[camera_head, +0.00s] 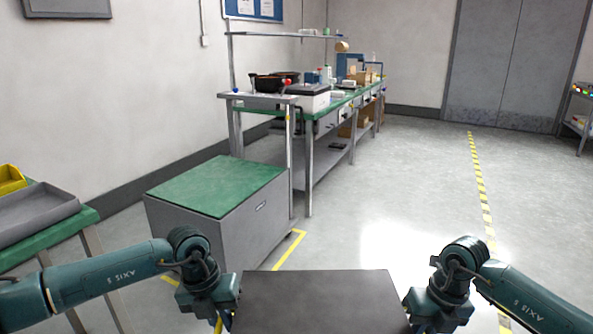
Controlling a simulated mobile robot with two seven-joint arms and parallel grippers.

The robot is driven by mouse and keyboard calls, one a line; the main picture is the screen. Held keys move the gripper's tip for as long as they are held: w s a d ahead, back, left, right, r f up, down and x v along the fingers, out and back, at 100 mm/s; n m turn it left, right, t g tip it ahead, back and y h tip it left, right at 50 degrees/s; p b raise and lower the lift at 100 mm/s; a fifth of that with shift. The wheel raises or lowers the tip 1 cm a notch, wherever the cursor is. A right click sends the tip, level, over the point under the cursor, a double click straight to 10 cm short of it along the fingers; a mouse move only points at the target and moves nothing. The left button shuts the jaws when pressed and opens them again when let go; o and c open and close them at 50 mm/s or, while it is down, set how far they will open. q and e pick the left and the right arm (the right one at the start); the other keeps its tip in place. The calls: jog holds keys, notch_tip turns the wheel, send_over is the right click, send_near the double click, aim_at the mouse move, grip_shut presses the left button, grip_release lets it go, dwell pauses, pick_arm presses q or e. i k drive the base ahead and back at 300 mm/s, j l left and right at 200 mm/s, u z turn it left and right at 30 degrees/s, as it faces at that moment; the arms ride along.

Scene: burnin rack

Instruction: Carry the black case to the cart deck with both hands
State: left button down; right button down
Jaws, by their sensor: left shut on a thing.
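The black case (318,302) is a flat dark box at the bottom centre, held level between my two arms; its near part is cut off by the picture's edge. My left gripper (232,305) is at its left side and shut on it; the fingertips are mostly hidden. My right gripper (414,312) is at the case's right side, its fingers hidden, so its grip does not show. No cart can be made out for sure; a low grey cabinet with a green top (222,184) stands ahead to the left.
A green-topped stand (52,236) with a grey tray (35,212) and a yellow bin (10,180) is at the left. A long workbench (325,110) with equipment runs along the wall. Open floor (400,190) lies ahead right, with a yellow striped line (480,190).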

aim_at(221, 189)
jog(key=i+u, duration=0.1)
jog(key=i, duration=0.7)
jog(key=i+z, duration=0.2)
jog(key=i, duration=0.55)
jog(key=i+j+z, duration=0.15)
jog(key=i, duration=0.65)
jog(key=i+l+u, duration=0.25)
jog(key=i, duration=0.45)
jog(key=i+u, duration=0.2)
jog(key=u, duration=0.15)
jog(key=i+j+u, duration=0.1)
jog(key=i+u, duration=0.4)
jog(key=u, duration=0.2)
jog(key=i+j+u, duration=0.1)
jog(key=u, duration=0.3)
jog(key=i+u, duration=0.15)
jog(key=u, duration=0.5)
